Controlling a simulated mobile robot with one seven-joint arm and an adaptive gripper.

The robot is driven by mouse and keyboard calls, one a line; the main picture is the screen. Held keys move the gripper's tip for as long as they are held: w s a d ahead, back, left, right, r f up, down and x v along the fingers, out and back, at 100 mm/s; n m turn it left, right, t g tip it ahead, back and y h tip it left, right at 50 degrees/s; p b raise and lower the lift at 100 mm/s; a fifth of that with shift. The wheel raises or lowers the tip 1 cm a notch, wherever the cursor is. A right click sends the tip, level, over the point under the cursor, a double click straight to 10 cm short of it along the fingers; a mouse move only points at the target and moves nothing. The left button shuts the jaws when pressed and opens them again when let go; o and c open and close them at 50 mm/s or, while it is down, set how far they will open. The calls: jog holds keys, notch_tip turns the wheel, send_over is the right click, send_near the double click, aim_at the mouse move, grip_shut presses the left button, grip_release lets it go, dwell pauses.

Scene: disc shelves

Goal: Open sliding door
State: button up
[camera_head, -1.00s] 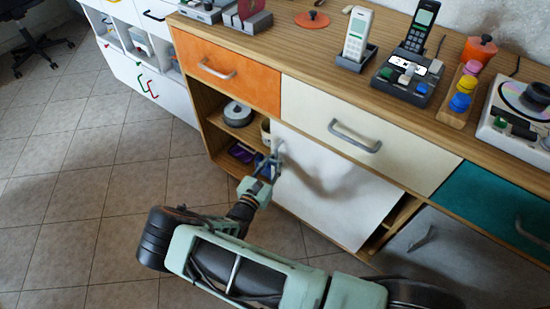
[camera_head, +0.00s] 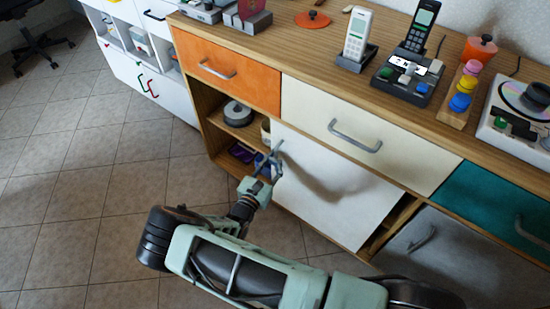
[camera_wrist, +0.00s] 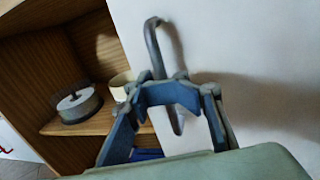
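The white sliding door (camera_head: 335,190) covers the middle and right of the cabinet's lower opening. The left compartment is uncovered. A grey bar handle (camera_wrist: 154,48) stands on the door near its left edge. My gripper (camera_head: 272,163) is at this handle, reaching in from below. In the wrist view, my gripper's blue-grey fingers (camera_wrist: 172,92) come together across the handle and look shut on it. The handle shows above and below the fingers. The exact finger contact is partly hidden.
An orange drawer (camera_head: 226,75) and a cream drawer (camera_head: 350,130) sit above the opening. The left compartment's shelf holds a grey round item (camera_head: 238,114). A grey door (camera_head: 430,250) is at the right. Floor on the left is free.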

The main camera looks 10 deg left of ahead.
jog(key=s+a, duration=0.2)
jog(key=s, duration=0.9)
jog(key=shift+s+a, duration=0.2)
jog(key=shift+s, duration=0.2)
